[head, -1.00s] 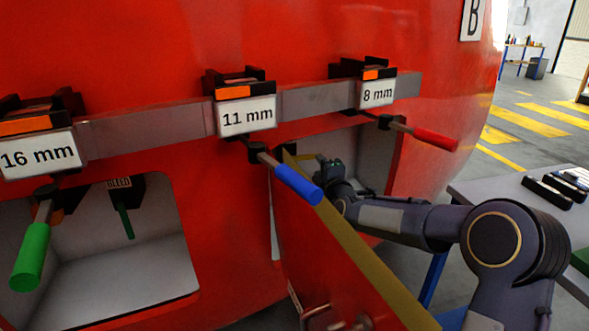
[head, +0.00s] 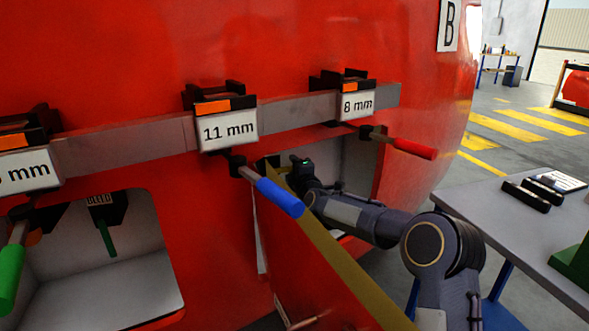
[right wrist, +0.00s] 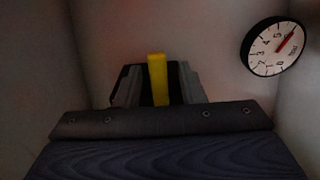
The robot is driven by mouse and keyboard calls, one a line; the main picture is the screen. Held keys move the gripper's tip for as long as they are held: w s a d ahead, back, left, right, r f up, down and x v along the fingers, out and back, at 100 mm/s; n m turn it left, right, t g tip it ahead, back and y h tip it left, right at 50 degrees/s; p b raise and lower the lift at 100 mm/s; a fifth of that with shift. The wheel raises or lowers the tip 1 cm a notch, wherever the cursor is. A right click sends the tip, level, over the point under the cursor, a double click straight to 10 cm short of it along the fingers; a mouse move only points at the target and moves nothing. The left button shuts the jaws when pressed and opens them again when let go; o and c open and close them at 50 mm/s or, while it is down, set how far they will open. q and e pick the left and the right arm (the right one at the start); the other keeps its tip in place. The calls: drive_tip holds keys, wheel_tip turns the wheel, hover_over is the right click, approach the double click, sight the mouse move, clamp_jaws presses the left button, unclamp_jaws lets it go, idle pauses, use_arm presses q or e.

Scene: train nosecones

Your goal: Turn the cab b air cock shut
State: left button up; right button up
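The yellow handle (right wrist: 157,80) of the air cock stands upright in the right wrist view, inside a pale compartment. My right gripper (right wrist: 158,88) is around it, one grey finger on each side. Dark gaps show between the fingers and the handle, so the gripper looks open. In the head view my right gripper (head: 298,168) reaches into the compartment behind the open red door (head: 330,265), which partly hides it. The cock is hidden in the head view. My left gripper is out of view.
A round gauge (right wrist: 270,47) is on the compartment wall at right. A rail (head: 130,147) holds tools with blue (head: 279,197), red (head: 413,148) and green (head: 11,268) handles. A B sign (head: 449,25) is above. A grey table (head: 490,215) stands at right.

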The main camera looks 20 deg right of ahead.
clamp_jaws()
